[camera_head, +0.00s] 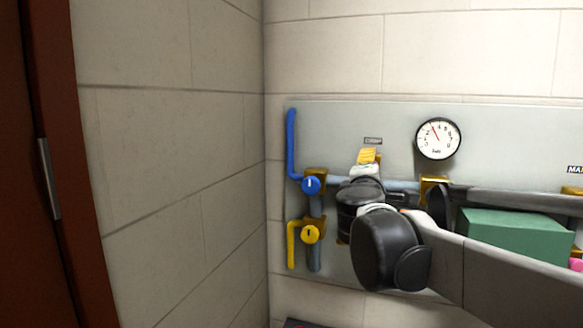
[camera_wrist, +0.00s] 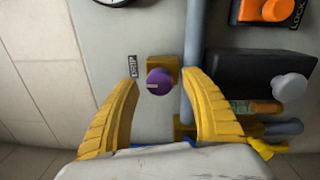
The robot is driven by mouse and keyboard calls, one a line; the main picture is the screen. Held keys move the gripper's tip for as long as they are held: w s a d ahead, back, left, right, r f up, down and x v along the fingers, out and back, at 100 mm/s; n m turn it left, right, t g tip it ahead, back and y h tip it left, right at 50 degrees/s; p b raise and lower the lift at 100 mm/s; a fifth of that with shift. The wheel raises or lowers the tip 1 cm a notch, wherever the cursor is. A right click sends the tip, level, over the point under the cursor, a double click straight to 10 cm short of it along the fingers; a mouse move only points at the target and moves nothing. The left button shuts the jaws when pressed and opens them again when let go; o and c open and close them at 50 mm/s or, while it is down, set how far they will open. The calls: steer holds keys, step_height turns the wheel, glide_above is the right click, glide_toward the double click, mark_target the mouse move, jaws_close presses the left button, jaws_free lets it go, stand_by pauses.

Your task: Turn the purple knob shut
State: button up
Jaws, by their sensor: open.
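The purple knob (camera_wrist: 159,81) shows in the wrist view, on a brass valve body (camera_wrist: 164,64) against the grey panel. A pale mark on its face lies roughly level in the picture. My gripper (camera_wrist: 161,78) is open and empty, its yellow fingertips to the left and right of the knob. I see no contact, and cannot tell how far the tips are from the panel. In the head view my gripper's yellow fingers (camera_head: 367,156) show above my dark wrist, and the purple knob cannot be seen there.
A grey pipe (camera_wrist: 193,60) runs close to the knob's right, by the right finger. The head view shows a blue knob (camera_head: 311,185), yellow knob (camera_head: 310,234), gauge (camera_head: 438,139) and green box (camera_head: 515,235).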

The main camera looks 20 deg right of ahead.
steer(key=v, duration=1)
steer(key=shift+s+a, duration=0.15)
steer(key=shift+s, duration=0.2)
steer(key=s+f+m+g+y+b, duration=0.3)
steer(key=f+b, duration=0.6)
steer(key=f, duration=0.9)
steer(key=s+f+m+g+b, duration=0.2)
steer(key=s+f+m+b, duration=0.3)
steer(key=f+b, duration=0.85)
steer(key=s+a+f+m+g+y+b, duration=0.1)
steer(key=s+a+f+y+b, duration=0.1)
steer(key=f, duration=0.9)
steer(key=s+a+f+m+g+y+b, duration=0.1)
steer(key=s+a+f+m+y+b, duration=0.1)
steer(key=f, duration=1)
steer(key=s+a+f+m+g+y+b, duration=0.1)
steer(key=s+a+f+b, duration=0.4)
steer(key=f, duration=0.7)
steer(key=a+m+y+b, duration=0.1)
steer(key=a+y+b, duration=0.1)
steer(key=b, duration=0.1)
steer(key=shift+a+f+b, duration=0.2)
steer(key=shift+a+b, duration=0.05)
steer(key=shift+b, duration=0.15)
